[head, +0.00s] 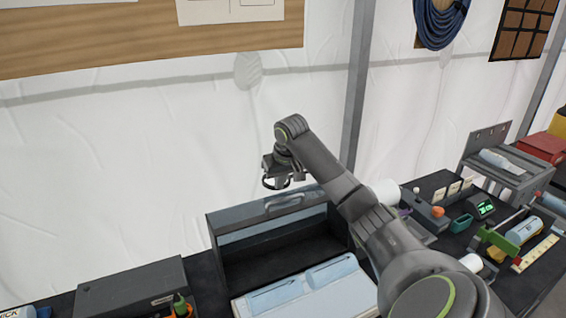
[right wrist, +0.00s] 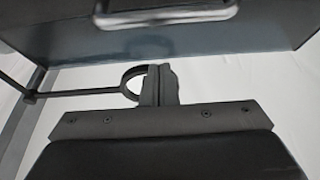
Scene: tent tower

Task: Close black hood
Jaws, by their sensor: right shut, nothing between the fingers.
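The black hood (head: 265,222) stands raised at the back of a dark case on the bench, with a pale handle (head: 285,203) near its top edge. Light blue packs (head: 300,290) lie in the case below it. In the right wrist view the hood (right wrist: 215,35) fills the top, with its handle (right wrist: 165,14) at the upper edge. My right gripper (head: 277,184) appears just above the hood's top edge in the head view. Its fingers (right wrist: 158,85) are shut and empty. I cannot tell whether they touch the hood. My left gripper is out of view.
A dark closed box (head: 130,290) is left of the case. Right of my right arm, the bench holds a green clamp (head: 495,240), an orange knob (head: 438,212) and a grey rack (head: 500,165). A white tent wall (head: 130,150) and a grey post (head: 358,80) stand behind.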

